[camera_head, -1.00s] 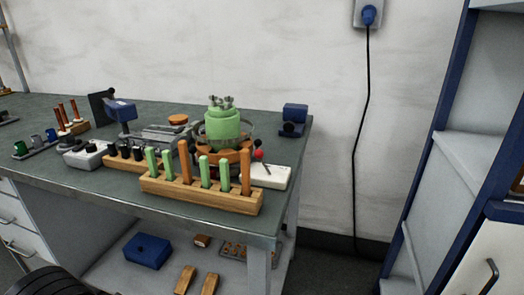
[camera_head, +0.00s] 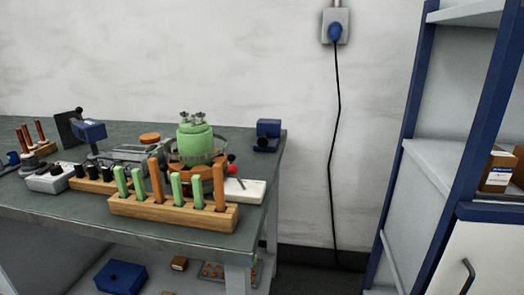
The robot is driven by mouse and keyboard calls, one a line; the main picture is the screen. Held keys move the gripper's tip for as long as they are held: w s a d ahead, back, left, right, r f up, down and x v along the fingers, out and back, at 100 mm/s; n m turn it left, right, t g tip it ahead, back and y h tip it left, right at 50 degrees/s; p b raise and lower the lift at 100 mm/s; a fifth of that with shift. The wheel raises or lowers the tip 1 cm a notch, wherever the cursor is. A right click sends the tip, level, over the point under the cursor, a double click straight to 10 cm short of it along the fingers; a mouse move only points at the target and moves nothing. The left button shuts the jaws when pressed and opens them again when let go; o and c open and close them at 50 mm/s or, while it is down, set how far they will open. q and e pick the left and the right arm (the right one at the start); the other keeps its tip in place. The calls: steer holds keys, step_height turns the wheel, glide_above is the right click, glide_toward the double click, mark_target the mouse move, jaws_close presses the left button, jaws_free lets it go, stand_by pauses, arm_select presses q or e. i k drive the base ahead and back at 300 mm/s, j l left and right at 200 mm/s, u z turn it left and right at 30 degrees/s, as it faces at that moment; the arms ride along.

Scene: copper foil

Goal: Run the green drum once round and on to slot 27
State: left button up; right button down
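The green drum (camera_head: 194,146) stands upright on an orange-brown base ringed by a metal band, on the workbench. It has small metal fittings on top. Any slot numbers are too small to read. A wooden block (camera_head: 172,213) in front of it holds several green and orange upright sticks and hides part of the base. A small red ball (camera_head: 232,169) shows at the base's right side. Neither of my grippers is in view.
The grey workbench (camera_head: 60,207) also holds a white box (camera_head: 48,181), a blue device (camera_head: 267,134) and a blue-headed stand (camera_head: 90,131). A blue box (camera_head: 121,276) lies on the shelf below. A blue-framed shelf unit (camera_head: 408,149) stands right, with floor between.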

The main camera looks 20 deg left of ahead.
mark_target(196, 154)
steer(key=j+z, duration=0.35)
steer(key=j, duration=1.85)
